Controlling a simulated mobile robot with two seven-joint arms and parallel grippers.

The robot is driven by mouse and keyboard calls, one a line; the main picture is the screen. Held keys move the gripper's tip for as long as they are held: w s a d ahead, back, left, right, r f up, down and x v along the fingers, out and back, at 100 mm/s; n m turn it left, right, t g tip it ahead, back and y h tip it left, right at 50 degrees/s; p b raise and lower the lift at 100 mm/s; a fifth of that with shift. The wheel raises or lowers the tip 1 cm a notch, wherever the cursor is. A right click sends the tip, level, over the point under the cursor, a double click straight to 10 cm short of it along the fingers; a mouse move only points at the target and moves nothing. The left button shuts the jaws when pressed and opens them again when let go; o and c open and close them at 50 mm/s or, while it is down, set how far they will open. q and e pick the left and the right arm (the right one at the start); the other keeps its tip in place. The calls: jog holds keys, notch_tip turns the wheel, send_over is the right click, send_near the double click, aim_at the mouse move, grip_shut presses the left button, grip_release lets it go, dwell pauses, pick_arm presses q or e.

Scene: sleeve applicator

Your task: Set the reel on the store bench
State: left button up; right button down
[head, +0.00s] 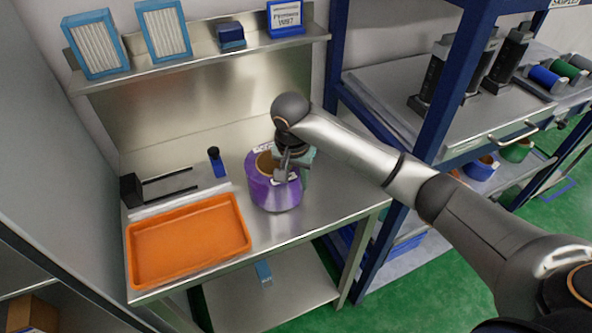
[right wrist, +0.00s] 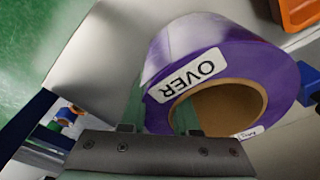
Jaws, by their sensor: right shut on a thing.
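The purple reel (head: 268,196) is at the right part of the steel bench (head: 325,213), upright with its brown core opening facing up. I cannot tell whether its underside touches the bench top. My right gripper (head: 287,169) reaches down to the reel's right side and is shut on its wall. In the right wrist view the reel (right wrist: 210,40) carries a white label reading OVER, and the right gripper's fingers (right wrist: 160,112) sit either side of its wall at the core. My left gripper is not in view.
An orange tray (head: 188,240) fills the bench's front left. A small blue bottle (head: 216,163) and a black stand (head: 132,190) are behind it. A shelf (head: 200,64) with blue-framed filters runs above. A blue rack (head: 455,85) stands close at the right.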

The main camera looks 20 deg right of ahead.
jog(key=shift+w, duration=0.1)
jog(key=shift+f, duration=0.1)
jog(key=c, duration=1.1)
grip_release()
jog(key=shift+f, duration=0.2)
jog(key=o, duration=0.4)
jog(key=shift+o, duration=0.2)
jog(key=shift+r, duration=0.1)
jog(key=r, duration=0.7)
jog(key=s+a+r, duration=0.1)
jog(key=r, duration=0.2)
jog(key=shift+s+r, duration=0.1)
jog(key=shift+r, duration=0.25)
jog(key=shift+s+a+r, duration=0.15)
jog(key=shift+r, duration=0.5)
